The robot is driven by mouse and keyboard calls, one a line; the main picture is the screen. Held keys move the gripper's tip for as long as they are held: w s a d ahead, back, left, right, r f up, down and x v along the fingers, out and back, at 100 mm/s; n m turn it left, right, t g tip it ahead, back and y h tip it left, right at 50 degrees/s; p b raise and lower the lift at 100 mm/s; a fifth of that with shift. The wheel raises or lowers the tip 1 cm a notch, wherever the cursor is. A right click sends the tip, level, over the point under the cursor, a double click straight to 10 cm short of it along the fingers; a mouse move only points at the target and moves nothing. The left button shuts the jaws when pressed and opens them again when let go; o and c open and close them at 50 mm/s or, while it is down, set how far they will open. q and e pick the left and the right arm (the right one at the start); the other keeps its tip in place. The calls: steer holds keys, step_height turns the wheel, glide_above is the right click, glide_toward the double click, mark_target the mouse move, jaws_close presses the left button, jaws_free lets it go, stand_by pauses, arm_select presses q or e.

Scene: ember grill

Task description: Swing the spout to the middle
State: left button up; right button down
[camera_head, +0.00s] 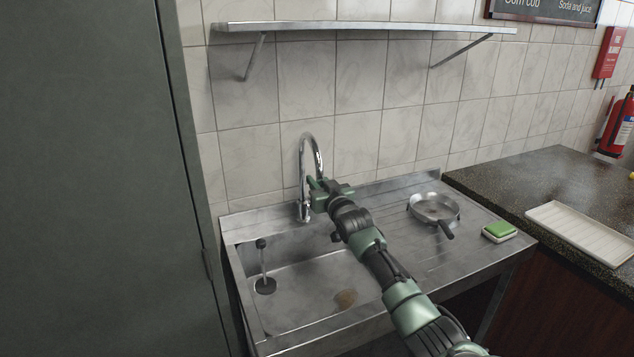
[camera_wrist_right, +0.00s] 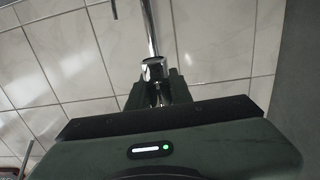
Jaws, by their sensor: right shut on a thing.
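The chrome gooseneck spout (camera_head: 303,160) rises from the back rim of the steel sink (camera_head: 300,285). Its curved end points to the right, towards the drainboard side. My right gripper (camera_head: 318,190) is at the spout's downturned end and shut on it. In the right wrist view the spout (camera_wrist_right: 152,68) runs down between the fingers of my right gripper (camera_wrist_right: 158,92). The fingertips are partly hidden behind the gripper body. My left gripper is not in view.
A steel pan (camera_head: 434,207) and a green-topped sponge (camera_head: 499,230) lie on the drainboard. A plunger-like black stopper (camera_head: 265,284) stands in the basin. A wall shelf (camera_head: 370,26) hangs above. A dark cabinet (camera_head: 90,180) closes off the left.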

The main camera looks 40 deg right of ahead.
steer(key=shift+f, duration=0.1)
steer(key=c, duration=1.3)
jaws_free()
steer(key=shift+w+d, duration=0.1)
steer(key=shift+d, duration=0.05)
steer(key=shift+b+v, duration=0.9)
steer(key=shift+v, duration=3.05)
